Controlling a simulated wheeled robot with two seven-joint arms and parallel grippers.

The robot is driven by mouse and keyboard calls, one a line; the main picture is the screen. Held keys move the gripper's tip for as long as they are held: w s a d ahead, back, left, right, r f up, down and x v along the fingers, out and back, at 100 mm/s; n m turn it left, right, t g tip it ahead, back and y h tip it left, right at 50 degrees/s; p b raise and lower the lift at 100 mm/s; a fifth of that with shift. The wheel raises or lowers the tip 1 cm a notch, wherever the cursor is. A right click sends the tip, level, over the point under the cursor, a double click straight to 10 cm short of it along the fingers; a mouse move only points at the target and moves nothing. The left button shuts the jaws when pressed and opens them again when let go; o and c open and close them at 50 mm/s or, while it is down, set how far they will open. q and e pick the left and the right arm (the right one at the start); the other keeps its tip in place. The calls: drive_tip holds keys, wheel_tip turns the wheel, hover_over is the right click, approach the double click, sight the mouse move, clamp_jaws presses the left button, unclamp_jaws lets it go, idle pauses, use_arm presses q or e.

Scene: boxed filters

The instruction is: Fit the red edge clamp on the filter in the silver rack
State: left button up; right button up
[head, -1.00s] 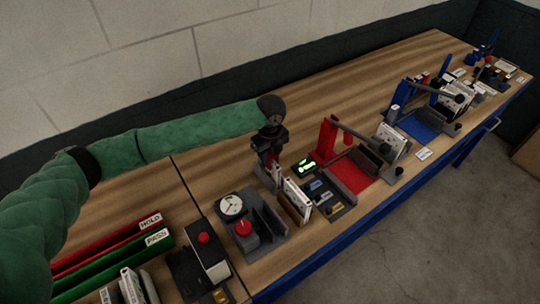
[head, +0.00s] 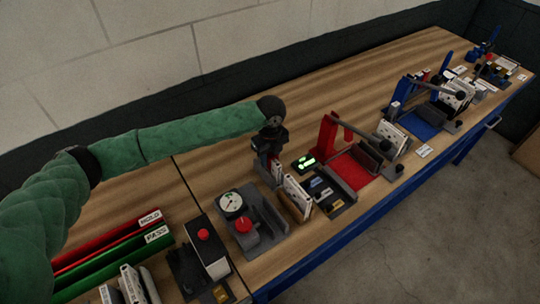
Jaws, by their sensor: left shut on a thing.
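My left gripper (head: 268,152) comes down from the end of the green-sleeved arm, over the near bench. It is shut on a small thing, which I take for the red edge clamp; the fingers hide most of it. Just below and right of the fingers stands a pale upright filter (head: 277,171), in or beside a grey holder that I take for the silver rack. Whether the clamp touches the filter is too small to tell. Another white filter (head: 297,193) stands in front of it, by a brown piece. My right gripper is not in the view.
A grey fixture with a dial (head: 231,204) and red knob (head: 243,225) lies in front. A red press (head: 328,140) and a lit green display (head: 304,163) are to the right. Red and green trays (head: 115,252) are at left. The bench behind the gripper is clear.

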use_arm(q)
drive_tip(key=shift+f, duration=0.55)
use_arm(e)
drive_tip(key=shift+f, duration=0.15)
use_arm(q)
drive_tip(key=o, duration=1.1)
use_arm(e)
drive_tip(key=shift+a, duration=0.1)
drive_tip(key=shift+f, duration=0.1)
use_arm(q)
drive_tip(key=shift+r+b, duration=0.35)
drive_tip(key=shift+b, duration=0.15)
wheel_tip(320, 180, up, 2)
drive_tip(key=shift+r+b, duration=0.1)
drive_tip(key=shift+b, duration=0.55)
wheel_tip(320, 180, up, 4)
drive_tip(key=shift+b, duration=0.8)
drive_tip(key=shift+r, duration=0.4)
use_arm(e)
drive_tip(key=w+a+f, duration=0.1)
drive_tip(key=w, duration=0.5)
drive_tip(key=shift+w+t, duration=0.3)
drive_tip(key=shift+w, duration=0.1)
